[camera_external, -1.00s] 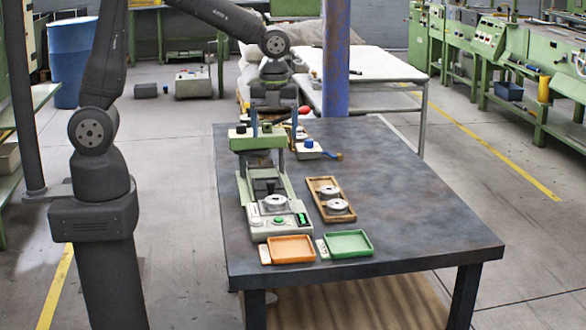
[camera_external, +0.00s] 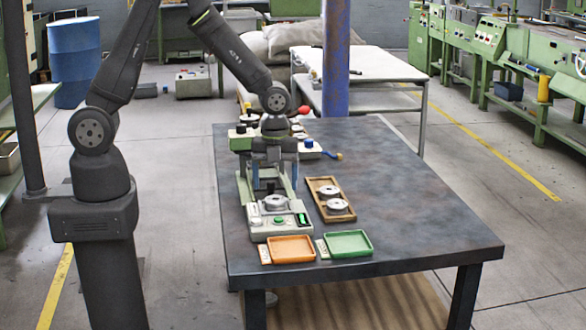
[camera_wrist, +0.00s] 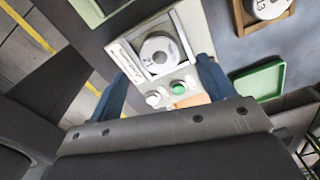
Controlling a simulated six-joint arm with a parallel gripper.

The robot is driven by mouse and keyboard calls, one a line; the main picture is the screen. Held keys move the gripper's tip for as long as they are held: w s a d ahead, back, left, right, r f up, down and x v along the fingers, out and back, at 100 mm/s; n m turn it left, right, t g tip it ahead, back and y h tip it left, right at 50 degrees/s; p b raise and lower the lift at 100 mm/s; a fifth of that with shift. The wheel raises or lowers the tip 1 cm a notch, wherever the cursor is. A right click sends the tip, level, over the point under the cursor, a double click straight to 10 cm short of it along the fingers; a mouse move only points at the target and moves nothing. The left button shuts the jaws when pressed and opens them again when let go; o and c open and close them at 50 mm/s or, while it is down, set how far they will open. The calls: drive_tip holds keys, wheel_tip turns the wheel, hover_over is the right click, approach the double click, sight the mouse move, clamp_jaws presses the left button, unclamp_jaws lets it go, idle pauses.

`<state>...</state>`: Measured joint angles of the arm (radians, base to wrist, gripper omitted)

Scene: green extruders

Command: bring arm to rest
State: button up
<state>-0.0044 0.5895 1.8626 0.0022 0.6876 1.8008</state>
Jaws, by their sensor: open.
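My gripper (camera_external: 275,172) hangs over the green and white bench device on the dark table, its two blue fingers pointing down and set apart. In the wrist view the blue fingers (camera_wrist: 165,90) stand wide apart with nothing held between them. The device base (camera_external: 277,226) carries a round metal disc (camera_external: 275,202), which also shows in the wrist view (camera_wrist: 160,52). A green button (camera_external: 279,219) sits on its front panel. My gripper hides part of the device's middle.
An orange tray (camera_external: 291,249) and a green tray (camera_external: 348,243) lie at the table's front. A blue post (camera_external: 335,60) rises behind. The table's right side (camera_external: 420,210) is clear.

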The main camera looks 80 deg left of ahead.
sight(276, 199)
wheel_tip(276, 199, down, 4)
drive_tip(key=shift+r, duration=0.25)
idle(0.4)
